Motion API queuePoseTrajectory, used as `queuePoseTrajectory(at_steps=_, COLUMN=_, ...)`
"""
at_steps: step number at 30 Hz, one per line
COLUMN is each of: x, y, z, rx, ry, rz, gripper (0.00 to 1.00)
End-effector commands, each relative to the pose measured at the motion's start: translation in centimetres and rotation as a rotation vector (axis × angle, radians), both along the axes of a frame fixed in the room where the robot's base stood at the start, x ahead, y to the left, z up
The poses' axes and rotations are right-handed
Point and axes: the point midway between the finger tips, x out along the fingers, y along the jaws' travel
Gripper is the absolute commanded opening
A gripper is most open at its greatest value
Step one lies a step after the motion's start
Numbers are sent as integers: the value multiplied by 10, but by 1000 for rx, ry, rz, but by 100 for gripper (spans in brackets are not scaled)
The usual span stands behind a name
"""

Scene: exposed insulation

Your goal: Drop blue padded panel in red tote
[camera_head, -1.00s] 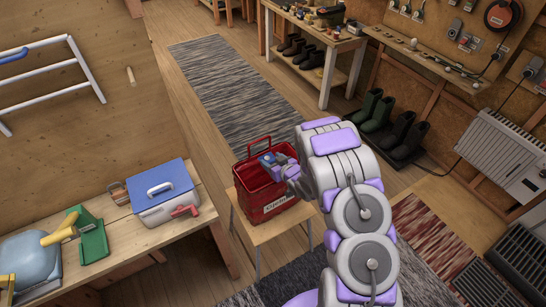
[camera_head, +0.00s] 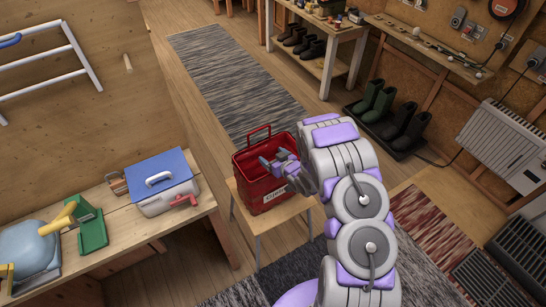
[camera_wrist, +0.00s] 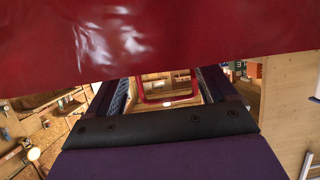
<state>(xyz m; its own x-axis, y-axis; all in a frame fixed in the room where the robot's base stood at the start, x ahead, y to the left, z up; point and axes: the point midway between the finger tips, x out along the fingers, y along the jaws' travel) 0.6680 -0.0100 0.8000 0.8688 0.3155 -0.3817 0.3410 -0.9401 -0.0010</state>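The red tote (camera_head: 256,183) stands upright on a small wooden stool, its handle raised at the back. My gripper (camera_head: 273,158) is over the tote's opening, its two grey fingers spread with nothing seen between them. In the wrist view, the tote's glossy red wall (camera_wrist: 150,40) fills the top. The two dark fingers of my gripper (camera_wrist: 165,90) stand apart there, with the red handle showing between them. I see no blue padded panel in either current view; the inside of the tote is mostly hidden by its front wall and my gripper.
The wooden stool (camera_head: 262,222) holds the tote. At left, a workbench (camera_head: 135,228) carries a blue-lidded cooler box (camera_head: 165,182), a green tool and a grey-blue bag-like object. Boots (camera_head: 385,112) stand on a tray to the right. The striped rug (camera_head: 225,85) behind is clear.

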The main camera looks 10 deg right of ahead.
Motion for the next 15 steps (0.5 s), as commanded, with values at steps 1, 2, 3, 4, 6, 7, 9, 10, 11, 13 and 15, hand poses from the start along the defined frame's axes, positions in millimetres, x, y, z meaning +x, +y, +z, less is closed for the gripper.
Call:
queuePoseTrajectory(at_steps=1, x=0, y=0, z=0, rx=0, ry=0, rz=0, gripper=90)
queuePoseTrajectory(at_steps=2, x=0, y=0, z=0, rx=0, ry=0, rz=0, gripper=92)
queuePoseTrajectory(at_steps=3, x=0, y=0, z=0, rx=0, ry=0, rz=0, gripper=93)
queuePoseTrajectory(at_steps=4, x=0, y=0, z=0, rx=0, ry=0, rz=0, gripper=93)
queuePoseTrajectory(at_steps=6, x=0, y=0, z=0, rx=0, ry=0, rz=0, gripper=93)
queuePoseTrajectory(at_steps=7, x=0, y=0, z=0, rx=0, ry=0, rz=0, gripper=93)
queuePoseTrajectory(at_steps=9, x=0, y=0, z=0, rx=0, ry=0, rz=0, gripper=93)
queuePoseTrajectory(at_steps=10, x=-1, y=0, z=0, rx=0, ry=0, rz=0, gripper=93)
queuePoseTrajectory(at_steps=11, x=-2, y=-1, z=1, rx=0, ry=0, rz=0, gripper=93)
queuePoseTrajectory(at_steps=13, x=-6, y=-2, z=3, rx=0, ry=0, rz=0, gripper=93)
queuePoseTrajectory(at_steps=15, x=-12, y=-5, z=6, rx=1, ry=0, rz=-1, gripper=93)
